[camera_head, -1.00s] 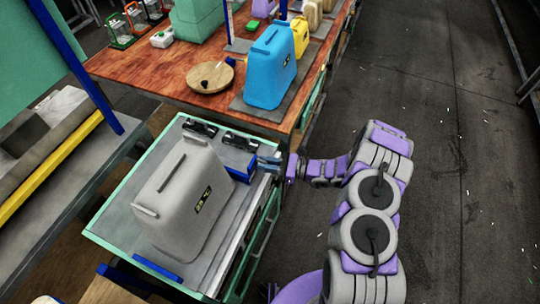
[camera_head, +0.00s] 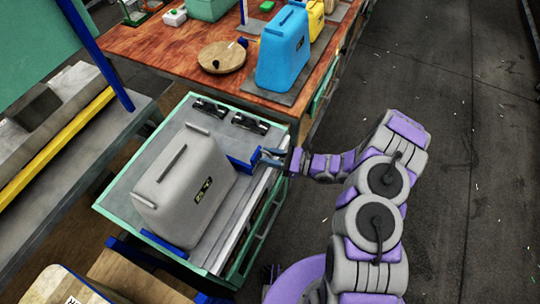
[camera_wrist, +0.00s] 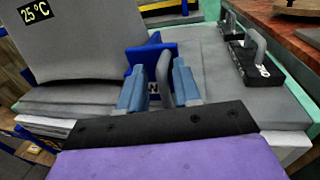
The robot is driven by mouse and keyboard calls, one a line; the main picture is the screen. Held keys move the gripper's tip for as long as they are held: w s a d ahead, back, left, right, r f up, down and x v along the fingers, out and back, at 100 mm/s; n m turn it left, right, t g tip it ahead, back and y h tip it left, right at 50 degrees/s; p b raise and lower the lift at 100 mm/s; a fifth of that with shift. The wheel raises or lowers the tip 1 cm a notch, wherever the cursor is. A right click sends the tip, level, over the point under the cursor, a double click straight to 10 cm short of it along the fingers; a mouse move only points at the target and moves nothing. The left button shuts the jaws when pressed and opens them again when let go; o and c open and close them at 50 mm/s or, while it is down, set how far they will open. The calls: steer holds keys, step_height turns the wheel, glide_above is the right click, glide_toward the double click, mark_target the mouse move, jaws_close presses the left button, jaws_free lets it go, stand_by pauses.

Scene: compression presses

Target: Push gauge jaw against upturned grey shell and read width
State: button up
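The upturned grey shell (camera_head: 185,190) stands on the grey bed of a green-framed gauge table (camera_head: 105,203). A blue gauge jaw (camera_head: 240,163) is close to the shell's right side; I cannot tell whether they touch. In the wrist view the jaw (camera_wrist: 136,58) has an upright grey handle (camera_wrist: 163,72). My gripper (camera_head: 271,156) is at the jaw's outer side. In the wrist view my gripper (camera_wrist: 159,72) has its blue fingers apart on either side of the handle, with a gap visible on the left. The shell's label (camera_wrist: 36,12) reads 25 °C. No width reading is legible.
Two black clamps (camera_head: 249,123) sit on the table's far edge. Behind is a wooden bench (camera_head: 170,58) with a blue canister (camera_head: 283,52), a yellow canister (camera_head: 316,20) and a round wooden plate (camera_head: 222,56).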

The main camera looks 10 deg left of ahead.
steer(key=s+d+p, duration=0.2)
steer(key=d+p, duration=0.1)
steer(key=d, duration=1.4)
steer(key=shift+s+d, duration=0.15)
steer(key=shift+s, duration=0.1)
steer(key=s+a+r+n+g+h, duration=0.2)
steer(key=s+a+r+n+g, duration=0.15)
steer(key=r, duration=0.35)
steer(key=s+a+r+n+g+h, duration=0.2)
steer(key=s+a+r+n+g, duration=0.1)
steer(key=r+n, duration=0.3)
steer(key=s+a+r+n+g+h, duration=0.2)
steer(key=s+a+r+n+g, duration=0.15)
steer(key=r, duration=0.55)
steer(key=s+d+r+n+t+h, duration=0.2)
steer(key=s+d+h, duration=0.4)
steer(key=s, duration=0.3)
steer(key=s+d+r+n+t+h, duration=0.3)
steer(key=s+d+r+n+h, duration=0.1)
steer(key=s, duration=0.6)
step_height(320, 180, up, 2)
steer(key=shift+d+r+n+h, duration=0.1)
steer(key=shift+d+n+h, duration=0.3)
steer(key=shift+d+h, duration=0.55)
